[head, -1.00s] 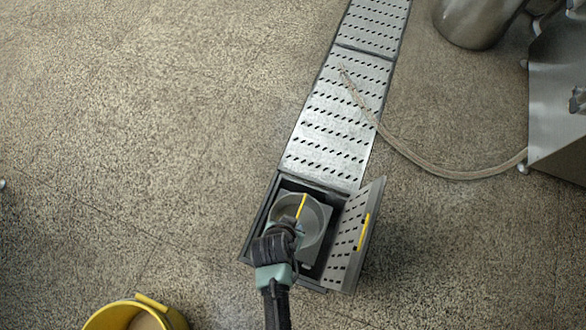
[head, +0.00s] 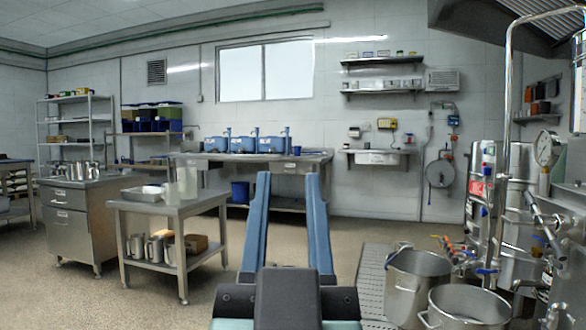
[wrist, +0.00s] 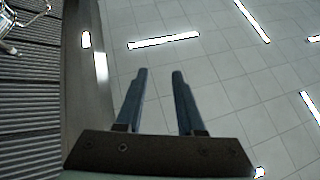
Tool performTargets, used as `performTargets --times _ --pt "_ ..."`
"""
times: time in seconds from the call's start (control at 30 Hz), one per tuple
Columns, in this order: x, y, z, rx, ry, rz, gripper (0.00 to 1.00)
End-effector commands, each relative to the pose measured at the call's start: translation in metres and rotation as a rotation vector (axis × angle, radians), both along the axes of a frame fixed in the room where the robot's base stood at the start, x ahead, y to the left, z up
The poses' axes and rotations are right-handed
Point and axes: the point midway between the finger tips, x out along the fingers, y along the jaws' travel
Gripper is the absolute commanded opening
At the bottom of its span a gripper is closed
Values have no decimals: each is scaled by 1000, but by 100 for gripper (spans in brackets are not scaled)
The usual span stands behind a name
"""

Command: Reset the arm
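My gripper (head: 288,178) stands in the middle foreground of the head view, its two long blue fingers pointing up and apart. Nothing is between them. In the wrist view, the fingers (wrist: 160,72) are also apart and empty, with the ceiling panels and lights beyond them. My gripper touches nothing that I can see.
A steel worktable (head: 160,208) and a drawer cabinet (head: 70,222) stand to the left. A long table (head: 262,168) with blue devices is behind. Steel pots (head: 416,285) and mill equipment (head: 515,230) crowd the right. A slotted floor grate (head: 372,277) runs beside the pots.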

Motion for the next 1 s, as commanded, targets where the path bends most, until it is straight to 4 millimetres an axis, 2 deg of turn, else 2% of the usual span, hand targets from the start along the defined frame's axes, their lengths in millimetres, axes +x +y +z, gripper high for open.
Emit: performTargets --times 0.03,0.1,0.23,0.53,0.67,0.77,0.87,1.0 --pt "-19 -2 22 -11 -69 -9 37" --pt "-38 -3 42 -24 -135 -21 37" --pt "-54 -4 56 -34 -188 -31 37" --pt "-54 -4 57 -35 -188 -30 37" --pt "-54 -4 67 -35 -187 -30 37" --pt "-54 -4 85 -34 -186 -30 37" --pt "-54 -4 111 -34 -186 -30 37" --pt "-54 -4 156 -34 -186 -30 37"
